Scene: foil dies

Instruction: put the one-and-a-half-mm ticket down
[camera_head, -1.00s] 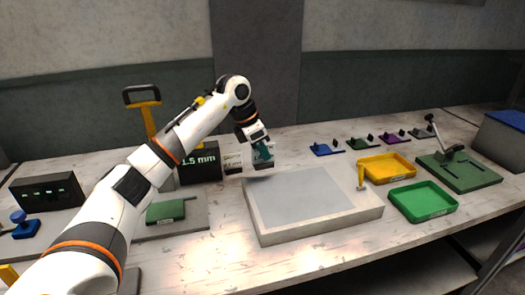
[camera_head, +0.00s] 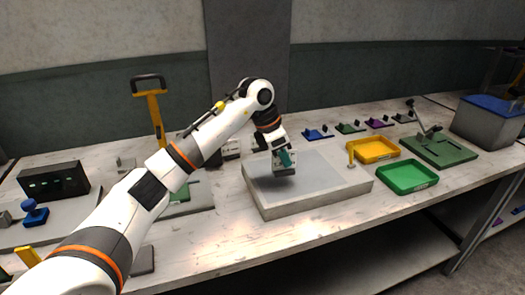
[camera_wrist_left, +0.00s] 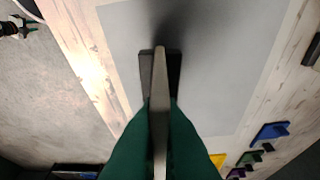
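My left gripper (camera_head: 285,160) is shut on a ticket (camera_head: 284,169), which I take for the one-and-a-half-mm one. It is over the pale grey slab with a mat (camera_head: 318,210). In the left wrist view the green fingers (camera_wrist_left: 160,115) clasp its thin upright plate from both sides, and its dark base (camera_wrist_left: 145,68) is beyond the fingertips. A shadow lies on the mat beside it; I cannot tell whether the base touches. The ticket's writing is not readable. At the upper left of the wrist view, a small white-and-black part (camera_wrist_left: 14,27) seems to be my right gripper.
A yellow tray (camera_head: 391,155) and a green tray (camera_head: 436,182) stand right of the slab. Several coloured dies (camera_head: 318,135) line the back. A green press (camera_head: 460,155) and grey bin (camera_head: 480,128) stand far right. Much of the slab's mat is clear.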

